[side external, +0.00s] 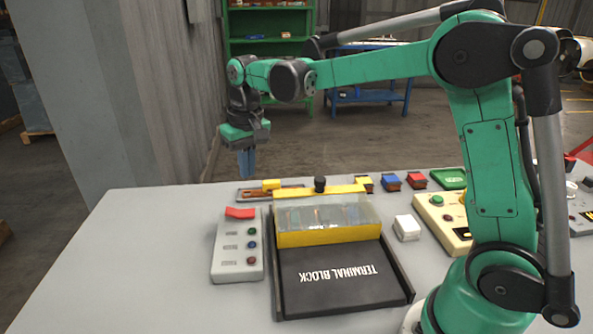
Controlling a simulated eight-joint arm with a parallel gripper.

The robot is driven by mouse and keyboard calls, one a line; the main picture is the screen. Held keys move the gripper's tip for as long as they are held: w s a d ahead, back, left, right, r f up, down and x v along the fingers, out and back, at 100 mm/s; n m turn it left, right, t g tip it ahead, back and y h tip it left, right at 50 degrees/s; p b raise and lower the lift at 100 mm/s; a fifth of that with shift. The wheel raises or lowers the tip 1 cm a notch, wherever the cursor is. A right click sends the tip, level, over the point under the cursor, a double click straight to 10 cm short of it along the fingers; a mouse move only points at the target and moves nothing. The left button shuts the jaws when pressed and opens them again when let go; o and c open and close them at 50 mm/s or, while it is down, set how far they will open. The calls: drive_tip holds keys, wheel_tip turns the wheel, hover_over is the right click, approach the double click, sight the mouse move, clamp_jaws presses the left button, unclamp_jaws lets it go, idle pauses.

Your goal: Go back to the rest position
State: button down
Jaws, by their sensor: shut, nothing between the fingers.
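My gripper (247,172) hangs pointing down at the far left of the bench, above the table's back edge. Its blue fingers are shut and hold nothing. It is clear of the table and of everything on it. My green arm reaches across the top of the view from its base at the right.
On the grey table (120,270) are a black terminal block (335,275) with a clear cover (325,212), a button box (238,250), a white block (407,228) and a cream control box (440,222). Small coloured blocks (391,182) line the back. The left tabletop is clear.

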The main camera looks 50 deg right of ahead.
drive_tip(key=s+a+n+t, duration=0.2)
drive_tip(key=s+t, duration=0.4)
drive_tip(key=s, duration=0.7)
drive_tip(key=shift+s+n, duration=0.3)
